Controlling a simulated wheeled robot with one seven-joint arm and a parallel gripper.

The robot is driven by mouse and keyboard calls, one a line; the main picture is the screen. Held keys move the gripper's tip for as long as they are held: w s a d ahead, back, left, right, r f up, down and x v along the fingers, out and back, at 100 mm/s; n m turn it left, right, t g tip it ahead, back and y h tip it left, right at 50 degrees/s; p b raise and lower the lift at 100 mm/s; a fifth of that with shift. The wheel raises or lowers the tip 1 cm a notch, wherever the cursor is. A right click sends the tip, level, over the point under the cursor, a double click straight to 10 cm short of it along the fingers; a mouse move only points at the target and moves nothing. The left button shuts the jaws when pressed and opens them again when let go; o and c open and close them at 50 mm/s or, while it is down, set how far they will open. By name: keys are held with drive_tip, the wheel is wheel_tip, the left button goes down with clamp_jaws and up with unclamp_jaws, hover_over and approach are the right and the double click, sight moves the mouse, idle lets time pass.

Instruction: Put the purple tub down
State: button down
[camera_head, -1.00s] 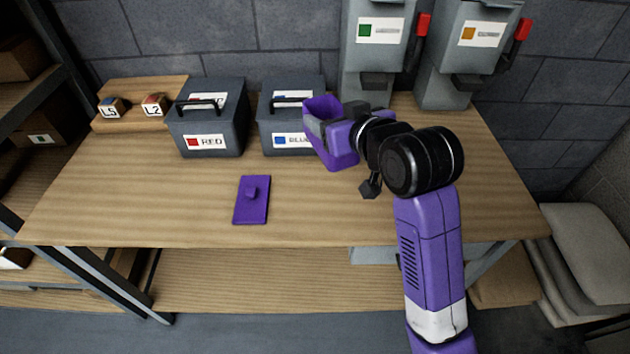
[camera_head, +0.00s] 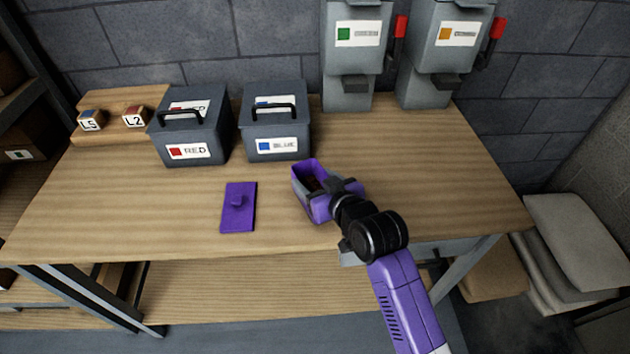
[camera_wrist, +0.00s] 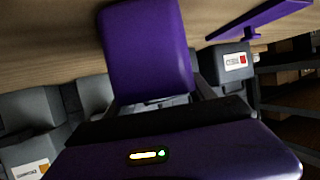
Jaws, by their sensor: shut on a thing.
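The purple tub (camera_head: 305,175) is an open-topped box in the head view, over the middle of the workbench, with something dark reddish inside. My gripper (camera_head: 330,192) is shut on its right side. In the wrist view the tub (camera_wrist: 148,50) fills the upper middle, between the fingers. I cannot tell whether its base touches the bench or hovers just above it. A flat purple lid (camera_head: 239,207) with a small knob lies on the bench to the left of the tub; it also shows in the wrist view (camera_wrist: 262,17).
Behind stand a dark box labelled RED (camera_head: 190,130) and one labelled BLUE (camera_head: 277,125). Two grey dispensers (camera_head: 352,60) with red levers stand at the back. Marked blocks (camera_head: 134,116) sit on a wooden riser at left. The workbench (camera_head: 420,150) is bare right of the tub.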

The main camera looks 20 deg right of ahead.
drive_tip(key=shift+f, duration=0.15)
drive_tip(key=shift+f, duration=0.15)
drive_tip(key=shift+c, duration=1.6)
unclamp_jaws()
drive_tip(key=b+v, duration=0.1)
drive_tip(key=v, duration=1.1)
